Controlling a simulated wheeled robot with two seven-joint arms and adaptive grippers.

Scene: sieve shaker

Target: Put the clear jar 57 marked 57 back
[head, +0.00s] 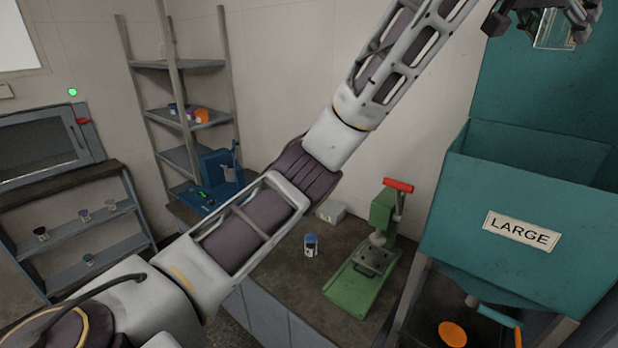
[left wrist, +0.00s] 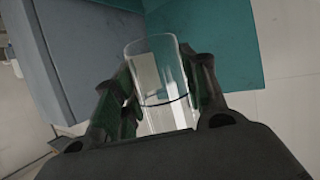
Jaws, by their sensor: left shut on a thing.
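My left gripper (head: 541,22) is at the top right of the head view, at the end of my raised left arm. It is shut on a clear jar (head: 553,30), which is partly cut off by the top edge. In the left wrist view the jar (left wrist: 160,88) stands between the two fingers (left wrist: 158,100), with a dark ring around it. The jar looks empty, and I cannot read a mark on it. The held jar is high beside the teal hopper (head: 570,225) labelled LARGE. My right gripper is not in view.
A green press (head: 365,270) with a red handle and a small blue-lidded jar (head: 310,244) stand on the bench (head: 290,285). A grey shelf (head: 190,122) is behind. A low rack (head: 75,235) with several small cups is at left. An orange disc (head: 452,333) lies below the hopper.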

